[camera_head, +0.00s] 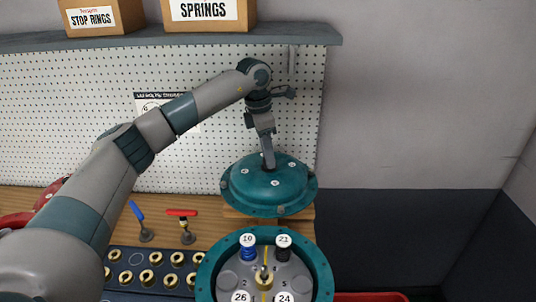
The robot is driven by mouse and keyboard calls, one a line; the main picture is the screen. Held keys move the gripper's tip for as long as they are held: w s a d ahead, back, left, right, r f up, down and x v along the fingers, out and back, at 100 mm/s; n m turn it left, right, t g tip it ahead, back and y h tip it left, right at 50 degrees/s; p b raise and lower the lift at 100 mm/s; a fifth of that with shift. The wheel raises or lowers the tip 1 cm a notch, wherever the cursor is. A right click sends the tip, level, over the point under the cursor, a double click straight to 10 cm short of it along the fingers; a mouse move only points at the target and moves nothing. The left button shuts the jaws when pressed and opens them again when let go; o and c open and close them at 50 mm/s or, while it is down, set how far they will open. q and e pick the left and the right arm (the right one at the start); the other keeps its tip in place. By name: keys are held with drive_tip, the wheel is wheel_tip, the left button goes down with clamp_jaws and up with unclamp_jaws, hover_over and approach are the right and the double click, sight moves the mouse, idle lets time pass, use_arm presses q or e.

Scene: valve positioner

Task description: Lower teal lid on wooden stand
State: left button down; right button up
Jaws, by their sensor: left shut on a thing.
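The teal lid (262,188) is a round dome with a wide flange and several pale bolt spots, near the middle of the head view. My left gripper (267,160) points down from above and is shut on the lid at its top centre; the fingertips are small here. The wooden stand (232,215) shows only as a strip of wood under the lid's front edge, and the lid hides most of it. The lid looks about level over the stand. I cannot tell whether they touch. My right gripper is not in view.
An open teal housing (205,277) with numbered springs is just in front of the lid. A pegboard (60,110) stands behind, under a shelf (300,34) with boxes.

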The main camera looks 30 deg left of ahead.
sight(268, 172)
use_arm(q)
drive_tip(key=shift+f, duration=0.15)
drive_tip(key=shift+f+b, duration=0.9)
drive_tip(key=shift+f, duration=0.55)
drive_tip(key=shift+w+f+b, duration=0.1)
drive_tip(key=shift+f+b, duration=0.7)
drive_tip(key=shift+f, duration=0.95)
drive_tip(key=shift+f, duration=0.15)
drive_tip(key=shift+f+b, duration=0.1)
drive_tip(key=shift+b, duration=0.2)
drive_tip(key=shift+f, duration=0.1)
drive_tip(key=shift+f+b, duration=0.3)
drive_tip(key=shift+f, duration=0.1)
